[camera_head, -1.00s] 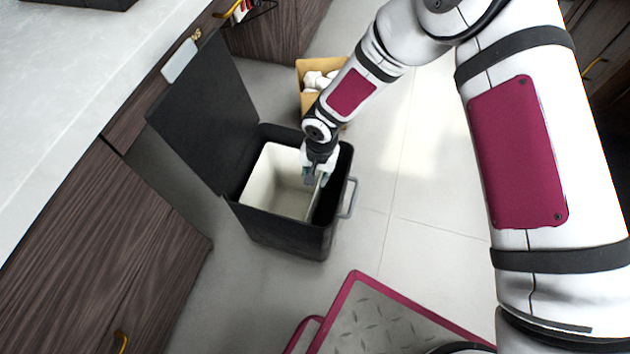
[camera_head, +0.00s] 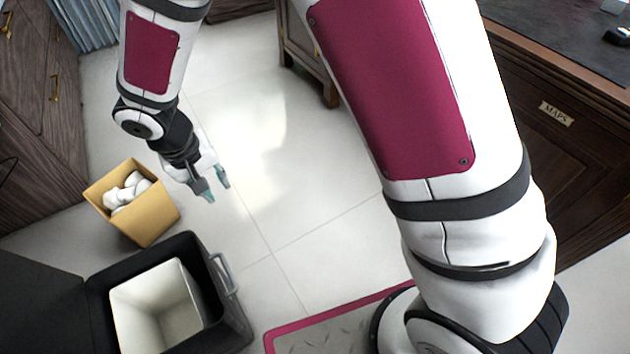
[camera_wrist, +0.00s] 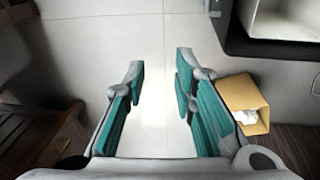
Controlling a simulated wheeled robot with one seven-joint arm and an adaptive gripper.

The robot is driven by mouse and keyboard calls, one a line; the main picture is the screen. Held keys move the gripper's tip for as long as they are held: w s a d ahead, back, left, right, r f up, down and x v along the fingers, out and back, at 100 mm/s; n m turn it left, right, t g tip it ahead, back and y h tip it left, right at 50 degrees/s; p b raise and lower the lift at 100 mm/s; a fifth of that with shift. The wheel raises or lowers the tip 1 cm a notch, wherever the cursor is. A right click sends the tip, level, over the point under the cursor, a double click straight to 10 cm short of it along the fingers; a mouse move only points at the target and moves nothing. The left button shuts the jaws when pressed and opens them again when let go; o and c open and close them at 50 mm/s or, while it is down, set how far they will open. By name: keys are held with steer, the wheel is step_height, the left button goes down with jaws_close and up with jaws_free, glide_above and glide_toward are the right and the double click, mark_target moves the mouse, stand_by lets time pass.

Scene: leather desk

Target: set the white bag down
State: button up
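A white bag or liner (camera_head: 132,302) with an open top sits inside a black bin (camera_head: 238,318) at the bottom left of the head view. It also shows in part at the top right of the wrist view (camera_wrist: 290,18). My gripper (camera_head: 213,188) is open and empty above the bare floor, up and right of the bin and clear of it. In the wrist view its two teal-padded fingers (camera_wrist: 160,78) stand wide apart with only floor between them. The lower part of the bag is hidden by the bin walls.
A tan box (camera_head: 152,216) holding crumpled white items (camera_head: 126,192) stands beside the bin. The bin's dark lid (camera_head: 40,305) is open to the left. A wooden desk (camera_head: 552,150) stands at the right. The floor (camera_head: 270,150) in the middle is clear.

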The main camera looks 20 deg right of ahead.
steer(key=s+d+r+m, duration=0.1)
steer(key=s+d+r, duration=0.2)
steer(key=d+r, duration=0.35)
steer(key=s+d+r+h, duration=0.1)
steer(key=s+d+r, duration=0.2)
steer(key=d+r, duration=0.35)
steer(key=s+d+r+m, duration=0.1)
steer(key=s+d+r, duration=0.3)
steer(key=d+r, duration=0.25)
steer(key=s+d+r+y, duration=0.1)
steer(key=s+d, duration=0.1)
steer(key=s, duration=0.8)
steer(key=s+d+r+g+y, duration=0.1)
steer(key=s+d, duration=0.2)
steer(key=s, duration=0.6)
steer(key=shift+s+d+r+g+y, duration=0.2)
steer(key=shift+s+r+g+y, duration=0.1)
steer(key=shift+s, duration=0.1)
step_height(320, 180, up, 32)
steer(key=t+p, duration=0.4)
steer(key=p, duration=2.5)
steer(key=shift+d+f+p, duration=0.2)
steer(key=shift+d+p, duration=0.1)
steer(key=shift+p, duration=0.1)
